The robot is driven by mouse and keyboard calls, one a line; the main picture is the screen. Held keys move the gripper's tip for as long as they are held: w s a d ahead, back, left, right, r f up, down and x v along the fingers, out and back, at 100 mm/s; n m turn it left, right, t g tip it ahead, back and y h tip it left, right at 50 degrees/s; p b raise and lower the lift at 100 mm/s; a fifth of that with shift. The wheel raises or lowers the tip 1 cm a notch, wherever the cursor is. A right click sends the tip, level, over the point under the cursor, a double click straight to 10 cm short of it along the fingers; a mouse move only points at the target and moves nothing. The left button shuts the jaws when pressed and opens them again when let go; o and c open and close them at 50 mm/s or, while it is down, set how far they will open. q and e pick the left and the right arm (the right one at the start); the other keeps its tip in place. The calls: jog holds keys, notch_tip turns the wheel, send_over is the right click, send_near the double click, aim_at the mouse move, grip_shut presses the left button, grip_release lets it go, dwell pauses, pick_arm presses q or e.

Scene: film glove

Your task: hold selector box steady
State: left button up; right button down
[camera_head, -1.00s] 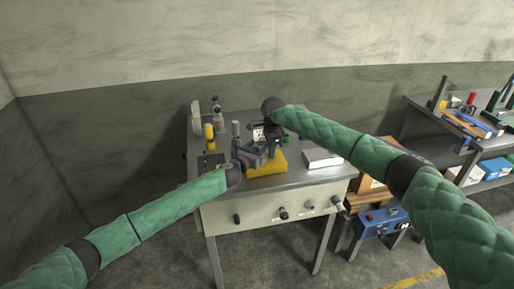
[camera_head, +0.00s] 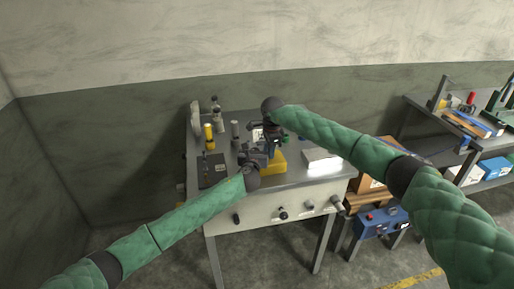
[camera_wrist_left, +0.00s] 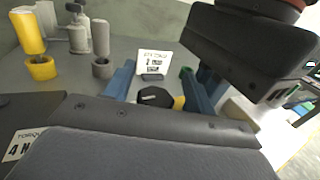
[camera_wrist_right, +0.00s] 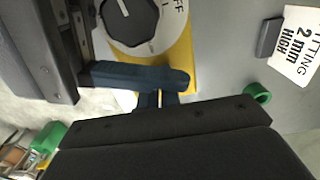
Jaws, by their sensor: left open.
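The yellow selector box (camera_head: 274,166) stands on the workbench, partly hidden by my grippers. Its black dial shows in the right wrist view (camera_wrist_right: 131,18) beside "OFF" lettering, and between my left fingers in the left wrist view (camera_wrist_left: 155,97). My left gripper (camera_head: 252,158) is open at the box's left side; in the right wrist view one of its fingers crosses in front of the box's edge. My right gripper (camera_head: 271,140) is over the back of the box. Its fingertips (camera_wrist_right: 160,98) are close together and partly hidden behind the left finger; whether they hold anything is unclear.
A white sign (camera_wrist_right: 296,45) and a green ring (camera_wrist_right: 257,93) are near the box. A yellow-handled tool (camera_wrist_left: 34,45) and grey posts (camera_wrist_left: 100,45) stand at the left. A pale block (camera_head: 322,158) lies right of the box. The two grippers are very close together.

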pick_arm(q)
jog(key=s+a, duration=0.1)
jog(key=s, duration=1.1)
jog(key=s+d+r+m+g+h, duration=0.2)
jog(key=d+m+g+h, duration=0.3)
jog(key=h, duration=0.8)
jog(key=s+d+m, duration=0.1)
jog(key=d+m, duration=0.2)
jog(key=shift+s+d, duration=0.25)
jog(key=shift+s, duration=0.05)
jog(key=shift+r+m+g, duration=0.1)
jog(key=shift+m+g, duration=0.2)
